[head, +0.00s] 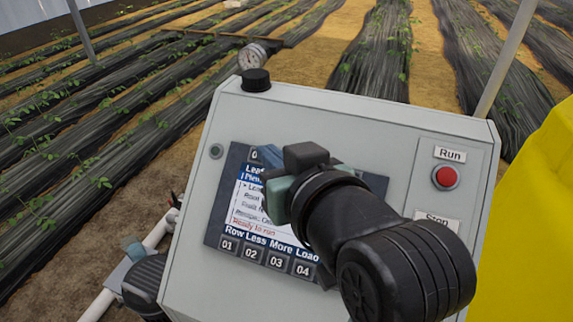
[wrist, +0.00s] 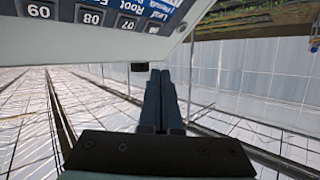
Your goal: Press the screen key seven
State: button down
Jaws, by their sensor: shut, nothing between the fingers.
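The screen (head: 225,205) is set in the sloped face of a grey control box, with keys 01 to 04 along its bottom edge. In the head view my arm and gripper cover its middle and upper right, hiding key seven. The wrist view shows the screen upside down at the top, with key 07 (wrist: 123,25) beside key 08 (wrist: 91,18) and key 09 (wrist: 40,11). My gripper (head: 270,156) is shut and empty in front of the upper screen. Its closed fingers (wrist: 160,72) point toward the panel edge; I cannot tell if they touch anything.
Something yellow (head: 530,220) fills the right. White pipe runs at lower left.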

jog(key=w+f+b, duration=0.1)
jog(key=w+d+f+b, duration=0.1)
jog(key=w+f, duration=0.1)
jog(key=w+f+b, duration=0.1)
jog(key=f, duration=0.1)
jog(key=shift+w+d+f+b, duration=0.1)
jog(key=shift+w+d+b, duration=0.1)
jog(key=shift+d+b, duration=0.2)
dwell(1.8)
jog(key=shift+w+d+f, duration=0.15)
jog(key=shift+w+f, duration=0.15)
jog(key=shift+w+f+b, duration=0.2)
jog(key=shift+f+b, duration=0.1)
dwell(0.9)
jog(key=shift+r, duration=0.15)
jog(key=shift+s+r+p, duration=0.45)
jog(key=shift+s+p, duration=0.05)
jog(key=shift+p, duration=0.05)
